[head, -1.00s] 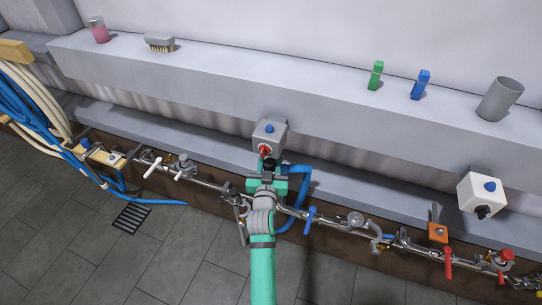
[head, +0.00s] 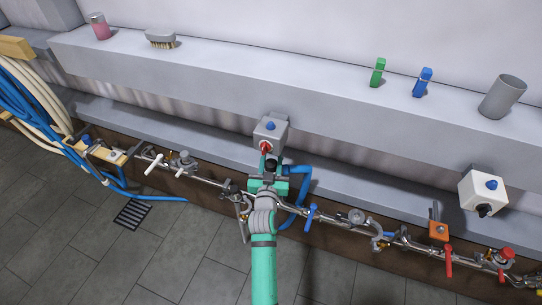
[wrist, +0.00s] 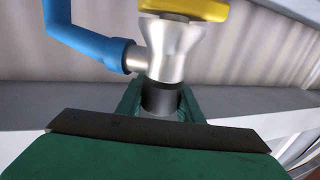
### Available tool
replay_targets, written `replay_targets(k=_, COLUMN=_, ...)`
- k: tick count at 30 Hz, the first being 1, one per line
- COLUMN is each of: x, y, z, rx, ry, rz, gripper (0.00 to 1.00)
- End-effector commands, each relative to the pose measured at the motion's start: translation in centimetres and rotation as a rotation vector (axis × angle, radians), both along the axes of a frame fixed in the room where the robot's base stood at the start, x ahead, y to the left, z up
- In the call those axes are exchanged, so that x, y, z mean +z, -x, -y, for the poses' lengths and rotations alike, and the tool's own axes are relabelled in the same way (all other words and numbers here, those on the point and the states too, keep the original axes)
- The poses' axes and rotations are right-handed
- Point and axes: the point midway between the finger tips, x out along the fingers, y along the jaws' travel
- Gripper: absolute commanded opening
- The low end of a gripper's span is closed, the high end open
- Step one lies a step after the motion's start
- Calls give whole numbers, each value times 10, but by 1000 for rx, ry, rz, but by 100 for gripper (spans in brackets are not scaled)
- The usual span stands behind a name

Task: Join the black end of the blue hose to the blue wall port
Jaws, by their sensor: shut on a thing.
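My gripper (head: 268,178) is at the middle of the wall, just below a grey wall box (head: 270,131) with a blue knob and a red part. In the wrist view my gripper's green jaws (wrist: 160,118) are shut around a dark grey collar (wrist: 160,98). Above the collar is a silver fitting (wrist: 168,55) with a yellow top, and the blue hose (wrist: 85,38) enters its side. The blue hose (head: 304,180) also shows bending down right of my gripper. A white wall box (head: 481,190) with a blue knob and black spout is at right. I cannot tell which is the blue port.
A steel pipe run with valves, including a blue-handled valve (head: 311,217) and a red-handled valve (head: 448,262), crosses low along the wall. Coiled hoses (head: 30,95) hang at left. The tiled floor has a drain grate (head: 132,213).

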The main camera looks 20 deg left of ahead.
Motion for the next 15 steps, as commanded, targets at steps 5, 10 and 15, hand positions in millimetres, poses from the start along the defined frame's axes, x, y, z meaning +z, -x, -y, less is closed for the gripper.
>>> replay_targets(k=5, x=-1, y=0, z=1, rx=0, ry=0, rz=2, gripper=6)
replay_targets(k=10, x=-1, y=0, z=-1, rx=3, ry=0, rz=2, gripper=52)
replay_targets(k=15, x=-1, y=1, z=-3, rx=4, ry=0, rz=1, gripper=55)
